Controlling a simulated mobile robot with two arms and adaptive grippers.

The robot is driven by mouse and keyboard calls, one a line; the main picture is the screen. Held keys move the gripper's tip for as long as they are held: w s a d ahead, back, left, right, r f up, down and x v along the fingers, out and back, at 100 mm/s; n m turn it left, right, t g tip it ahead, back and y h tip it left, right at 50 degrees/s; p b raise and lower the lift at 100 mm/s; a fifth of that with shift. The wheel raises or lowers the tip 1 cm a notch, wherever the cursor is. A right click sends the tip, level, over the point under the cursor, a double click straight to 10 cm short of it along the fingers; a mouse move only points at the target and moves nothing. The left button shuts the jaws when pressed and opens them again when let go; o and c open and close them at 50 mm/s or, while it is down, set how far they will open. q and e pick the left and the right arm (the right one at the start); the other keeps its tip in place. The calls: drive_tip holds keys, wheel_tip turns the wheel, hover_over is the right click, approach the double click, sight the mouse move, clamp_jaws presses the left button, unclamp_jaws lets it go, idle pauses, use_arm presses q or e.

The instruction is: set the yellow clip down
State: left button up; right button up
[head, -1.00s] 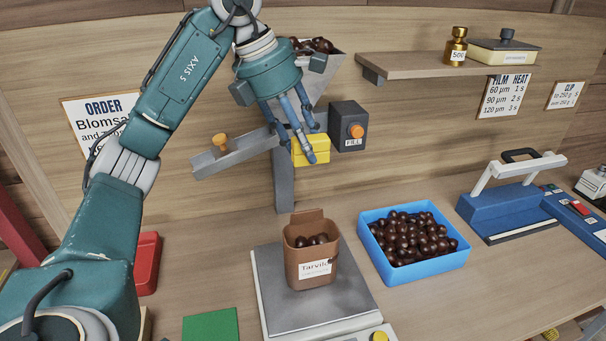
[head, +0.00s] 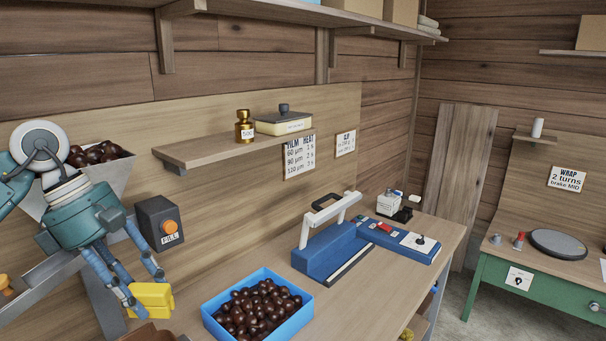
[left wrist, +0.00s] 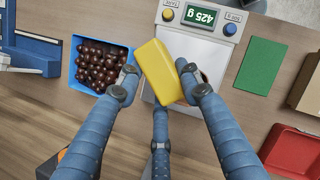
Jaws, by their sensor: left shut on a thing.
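The yellow clip (head: 152,296) is a small blocky piece held between the blue fingers of my left gripper (head: 140,293), at the lower left of the head view. In the left wrist view the clip (left wrist: 157,66) lies between the fingertips of my left gripper (left wrist: 158,84), above the weighing scale (left wrist: 212,48), whose display reads 425 g. The clip hides part of the scale. In the head view, only a brown edge, apparently the bag's top (head: 150,334), shows below the clip. My right gripper is not in view.
A blue tray of chestnuts (head: 210,321) stands right of the clip. A blue sealer (head: 325,250) is farther right, with bare bench between. A green mat (left wrist: 262,66) and red tray (left wrist: 291,150) lie beside the scale. The FILL box (head: 160,222) is behind the gripper.

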use_arm(q)
drive_tip(key=s+d+f+m+g+y, duration=0.2)
drive_tip(key=s+d+f+m, duration=0.2)
drive_tip(key=s+f+m, duration=0.2)
drive_tip(key=s+d+f+m+g+y+b, duration=0.1)
drive_tip(key=s+d+f+m+g+y, duration=0.1)
drive_tip(key=s+d+f+m, duration=0.2)
drive_tip(key=s+f+m, duration=0.3)
drive_tip(key=f+m, duration=0.4)
drive_tip(key=m, duration=0.1)
drive_tip(key=shift+m+g+y, duration=0.3)
drive_tip(key=shift+g, duration=0.1)
drive_tip(key=shift+w, duration=0.1)
